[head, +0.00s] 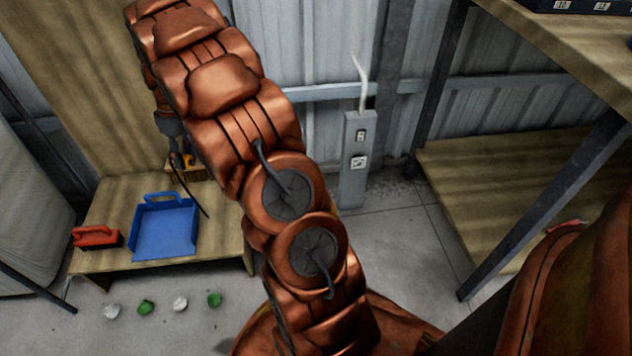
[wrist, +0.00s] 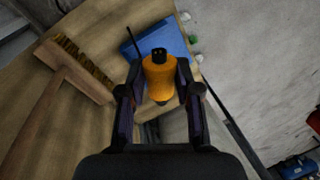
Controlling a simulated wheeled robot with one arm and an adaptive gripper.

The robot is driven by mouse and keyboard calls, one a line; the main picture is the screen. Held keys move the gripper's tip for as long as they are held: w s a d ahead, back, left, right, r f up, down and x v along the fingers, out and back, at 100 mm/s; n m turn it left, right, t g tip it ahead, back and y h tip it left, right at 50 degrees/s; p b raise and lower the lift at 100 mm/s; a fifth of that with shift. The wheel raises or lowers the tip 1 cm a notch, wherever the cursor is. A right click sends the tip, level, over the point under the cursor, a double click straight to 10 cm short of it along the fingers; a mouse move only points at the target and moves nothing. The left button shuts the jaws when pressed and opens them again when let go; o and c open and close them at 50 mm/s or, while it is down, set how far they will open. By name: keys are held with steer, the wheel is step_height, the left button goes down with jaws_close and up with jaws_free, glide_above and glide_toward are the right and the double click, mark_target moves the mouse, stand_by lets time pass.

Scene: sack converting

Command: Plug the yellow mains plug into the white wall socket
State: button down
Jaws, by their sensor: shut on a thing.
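The yellow plug (wrist: 159,76) is held between the two fingers of my gripper (wrist: 160,68) in the wrist view, with a black end facing away from the palm. In the head view my gripper (head: 174,150) is shut on the plug (head: 188,160), above the low wooden bench. A thin black cable hangs down from there. The white wall socket (head: 359,162) is on the front of a grey post (head: 352,190), to the right of my arm and well apart from the plug. A switch plate (head: 361,135) sits above it. The socket is not visible in the wrist view.
A wooden-handled brush (wrist: 75,75) lies below my gripper. Several green and white lumps lie on the floor. A shelf rack (head: 500,175) stands right of the post.

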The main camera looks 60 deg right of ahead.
steer(key=s+d+f+n+g+b, duration=0.1)
steer(key=s+d+f+n+g, duration=0.1)
steer(key=s+d+f+n, duration=0.4)
steer(key=s+d+f+n+g, duration=0.1)
steer(key=s+d+f+g, duration=0.15)
steer(key=d, duration=0.65)
steer(key=s+d+f+n+g+b, duration=0.1)
steer(key=s+d+f+n+g, duration=0.1)
steer(key=s+d+f+n, duration=0.35)
steer(key=s+d+f+n+g+h+b, duration=0.1)
steer(key=s+d+f+n+h, duration=0.4)
steer(key=s+d, duration=0.2)
steer(key=s+d+f+n+g+h+b, duration=0.1)
steer(key=s+d+f+n+h, duration=0.4)
steer(key=s+d, duration=0.3)
steer(key=s, duration=0.4)
steer(key=shift+f+b, duration=0.2)
steer(key=shift+b, duration=0.2)
steer(key=shift+r+n+p, duration=0.2)
steer(key=shift+n+p, duration=0.05)
steer(key=shift+p, duration=0.5)
steer(key=shift+w+d+f+p, duration=0.1)
steer(key=shift+w+d+p, duration=0.6)
steer(key=shift+w+d, duration=0.4)
steer(key=shift+w+d+f+p, duration=0.1)
steer(key=shift+w+d+p, duration=0.7)
steer(key=shift+d, duration=0.35)
steer(key=shift+w, duration=0.1)
steer(key=shift+r+p, duration=0.1)
steer(key=shift+p, duration=0.65)
